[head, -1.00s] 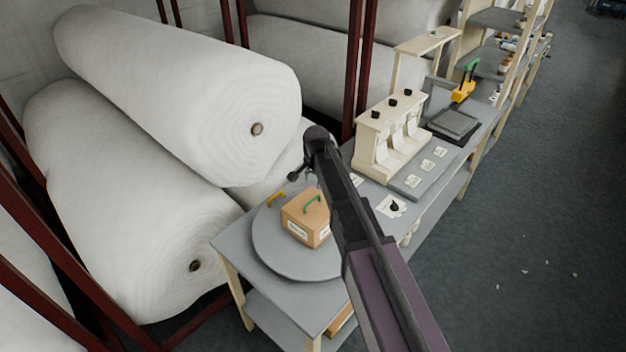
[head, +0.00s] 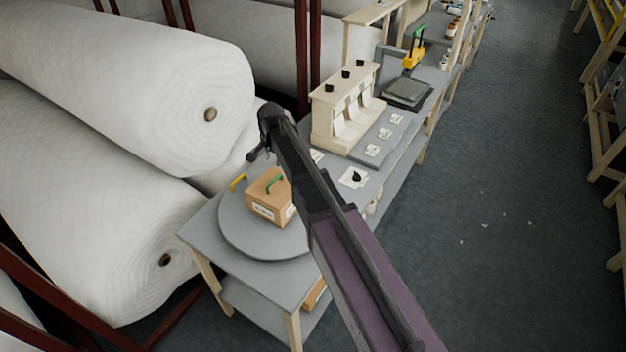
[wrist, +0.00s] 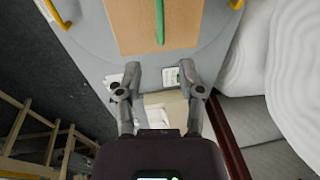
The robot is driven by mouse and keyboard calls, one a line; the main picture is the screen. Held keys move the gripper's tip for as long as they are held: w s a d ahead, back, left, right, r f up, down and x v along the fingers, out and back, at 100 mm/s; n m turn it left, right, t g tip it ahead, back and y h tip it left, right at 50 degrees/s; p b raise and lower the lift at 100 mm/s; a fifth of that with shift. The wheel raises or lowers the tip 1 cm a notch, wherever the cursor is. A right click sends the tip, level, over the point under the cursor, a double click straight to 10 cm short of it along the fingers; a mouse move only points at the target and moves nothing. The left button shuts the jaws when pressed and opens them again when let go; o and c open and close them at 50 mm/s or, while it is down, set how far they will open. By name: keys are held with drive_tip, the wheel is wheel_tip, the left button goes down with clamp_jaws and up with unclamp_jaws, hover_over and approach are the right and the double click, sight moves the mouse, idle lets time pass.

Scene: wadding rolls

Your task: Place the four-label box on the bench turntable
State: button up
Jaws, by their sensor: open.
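The cardboard box (head: 262,208) has a green handle on top and white labels on its visible sides. It rests on the round grey turntable (head: 236,238) at the near end of the bench. In the wrist view the box (wrist: 128,27) and its green handle (wrist: 160,20) lie at the top, beyond the fingertips. My gripper (wrist: 158,72) is open and empty, with a gap between it and the box. In the head view my arm hides the gripper's fingers in part and covers the right edge of the turntable.
A cream dispenser stand (head: 345,108) and a scale (head: 408,92) stand farther along the bench. Large white rolls (head: 130,85) crowd the left.

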drive_tip(key=s+d+n+g, duration=0.2)
drive_tip(key=s+d+n, duration=0.5)
drive_tip(key=s+d, duration=1.5)
drive_tip(key=shift+s+d+n+h, duration=0.25)
drive_tip(key=shift+s+n+h, duration=0.05)
drive_tip(key=shift+s, duration=0.65)
drive_tip(key=shift+f, duration=0.15)
wheel_tip(320, 180, down, 12)
drive_tip(key=b, duration=1.2)
drive_tip(key=shift+s, duration=0.1)
